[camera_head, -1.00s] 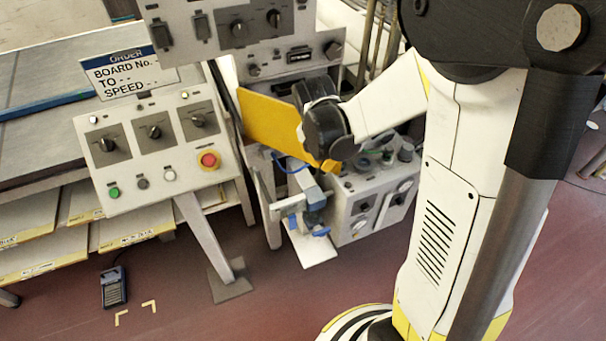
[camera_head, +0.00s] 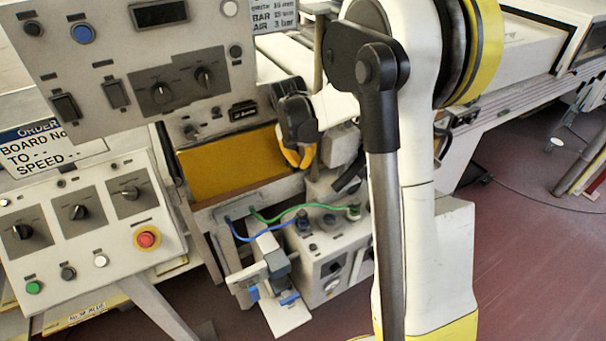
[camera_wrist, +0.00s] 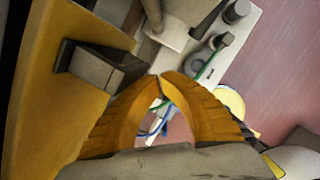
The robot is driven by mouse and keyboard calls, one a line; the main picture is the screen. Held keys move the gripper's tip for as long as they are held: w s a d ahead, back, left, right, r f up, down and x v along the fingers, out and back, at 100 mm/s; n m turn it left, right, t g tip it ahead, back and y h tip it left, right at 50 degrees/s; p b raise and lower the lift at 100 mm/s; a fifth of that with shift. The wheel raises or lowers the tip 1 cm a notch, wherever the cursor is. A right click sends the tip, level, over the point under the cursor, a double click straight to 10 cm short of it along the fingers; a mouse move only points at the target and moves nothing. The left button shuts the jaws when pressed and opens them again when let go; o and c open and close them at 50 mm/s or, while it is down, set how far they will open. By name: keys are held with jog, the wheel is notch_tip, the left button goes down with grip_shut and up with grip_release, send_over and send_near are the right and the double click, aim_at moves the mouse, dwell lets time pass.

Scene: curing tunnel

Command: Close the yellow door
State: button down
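The yellow door (camera_head: 232,163) is a flat panel low on the grey machine, below its control panels. In the head view it looks nearly in line with the machine's front frame. In the wrist view the door (camera_wrist: 50,95) fills the left side, and a dark block-shaped handle (camera_wrist: 98,68) stands out from it. My gripper (camera_head: 303,160) is at the door's right end. In the wrist view the yellow fingers of my gripper (camera_wrist: 160,77) meet at their tips, with nothing seen between the tips. The fingers are beside the handle; I cannot tell whether they touch the door.
A grey control box (camera_head: 325,255) with knobs and green and blue cables stands below and right of the door. A small blue-and-grey fixture (camera_head: 268,275) is in front of it. A sloped control panel with a red emergency button (camera_head: 147,237) is at left. Red floor is open at right.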

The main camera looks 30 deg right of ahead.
jog(key=shift+w+d+r, duration=0.1)
jog(key=shift+w+d, duration=0.05)
jog(key=shift+w, duration=0.5)
jog(key=shift+w+d+r, duration=0.1)
jog(key=shift+w, duration=0.5)
